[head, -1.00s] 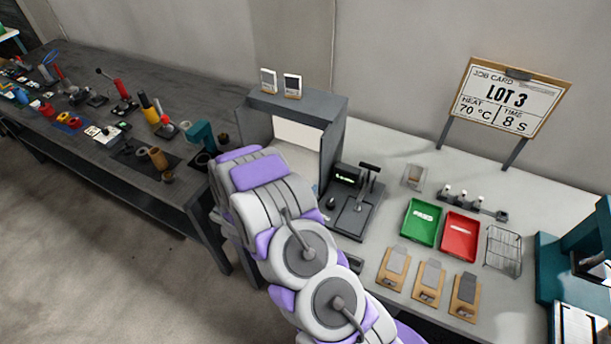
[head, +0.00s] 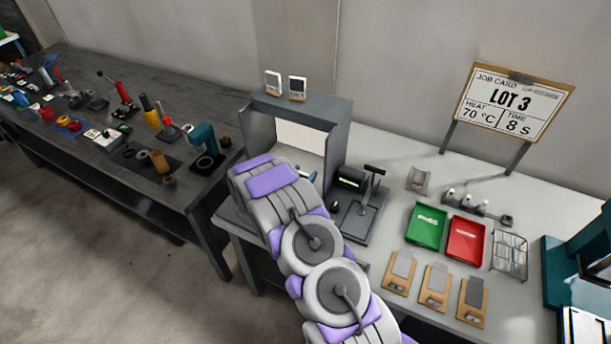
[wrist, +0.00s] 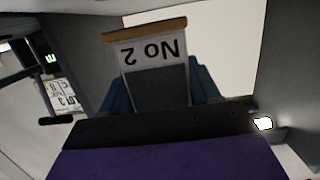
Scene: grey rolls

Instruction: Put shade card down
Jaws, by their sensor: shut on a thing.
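My gripper (wrist: 160,88) is shut on a shade card (wrist: 152,50), its blue fingers behind and beside it. The card has a brown edge, a white strip reading "No 2" upside down in the wrist view, and a grey panel. It stands in front of the bright panel (wrist: 225,45) of the grey booth. Only a small blue bit of my gripper (head: 312,176) shows there, and the held card is hidden. I cannot tell whether the card touches the booth floor.
Two small white-framed cards (head: 273,83) (head: 297,88) stand on the booth top. A dark stand device (head: 360,210) is right of the booth. Green (head: 427,226) and red (head: 466,240) trays, a wire rack (head: 510,253) and three brown boards (head: 435,285) lie further right.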

